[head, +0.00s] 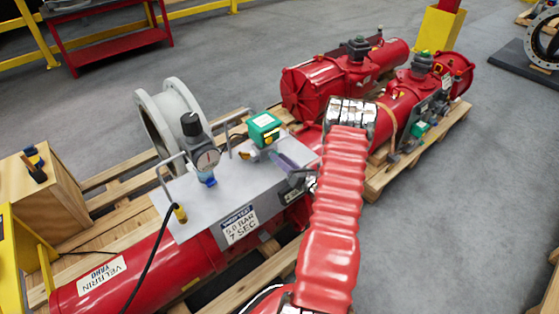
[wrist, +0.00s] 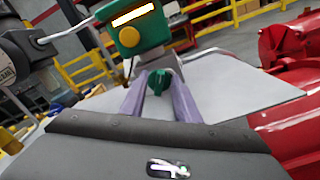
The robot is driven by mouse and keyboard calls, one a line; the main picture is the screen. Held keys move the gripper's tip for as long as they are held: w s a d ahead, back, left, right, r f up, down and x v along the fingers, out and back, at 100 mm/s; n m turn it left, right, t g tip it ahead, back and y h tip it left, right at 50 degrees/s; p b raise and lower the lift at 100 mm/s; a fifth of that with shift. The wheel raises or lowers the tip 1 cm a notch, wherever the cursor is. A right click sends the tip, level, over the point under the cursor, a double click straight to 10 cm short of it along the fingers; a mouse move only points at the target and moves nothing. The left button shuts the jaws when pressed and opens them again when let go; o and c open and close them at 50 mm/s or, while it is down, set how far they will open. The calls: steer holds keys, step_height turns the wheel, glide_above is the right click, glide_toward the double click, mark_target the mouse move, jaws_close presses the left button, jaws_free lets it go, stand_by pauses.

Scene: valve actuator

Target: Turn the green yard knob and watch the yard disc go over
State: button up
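The green knob (wrist: 160,81) shows in the wrist view below a green box (wrist: 130,28) with a yellow button and lit display. My gripper (wrist: 159,78) has two pale purple fingers standing apart, one on each side of the knob; whether they touch it I cannot tell. In the head view my gripper (head: 284,163) reaches in from the right over the grey panel (head: 195,200), just below the green box (head: 263,127). The knob cannot be made out there. A grey flanged ring (head: 176,115) stands behind the panel; I cannot make out a disc in it.
A pressure gauge (head: 206,160) and bent metal handles stand up from the panel. More red actuators (head: 345,78) lie behind. A wooden box (head: 40,190) is at left. Grey floor is free at right.

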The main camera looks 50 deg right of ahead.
steer(key=s+a, duration=0.1)
steer(key=s, duration=1.2)
steer(key=shift+s+a, duration=0.25)
